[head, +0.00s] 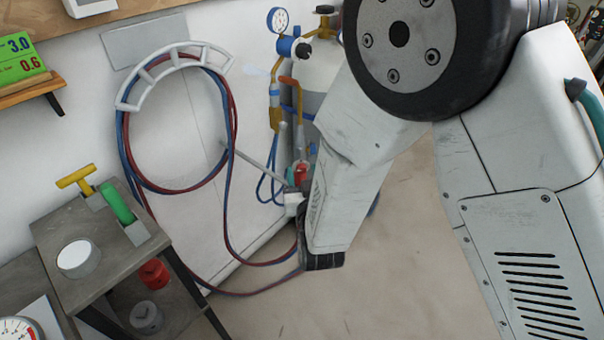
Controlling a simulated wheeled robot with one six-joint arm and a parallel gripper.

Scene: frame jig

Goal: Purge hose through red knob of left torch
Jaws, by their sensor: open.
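Beside the grey gas cylinder (318,75) in the head view hang two slim brass-coloured fittings that look like torches. The left torch (275,115) has a blue collar. The other torch (298,125) has an orange top. A red knob-like part (301,172) shows low beside the arm; I cannot tell which torch it belongs to. Red and blue hoses (230,200) loop from a white wall rack and run down behind my arm. My arm covers the area right of the torches. My gripper's fingers are hidden behind the arm.
The white hose rack (175,60) is on the wall. A round gauge (279,20) sits above the torches. A grey stand (85,235) at left bears a yellow T-handle (76,179), a green grip (117,203) and a white round piece (78,258). The floor at lower centre is clear.

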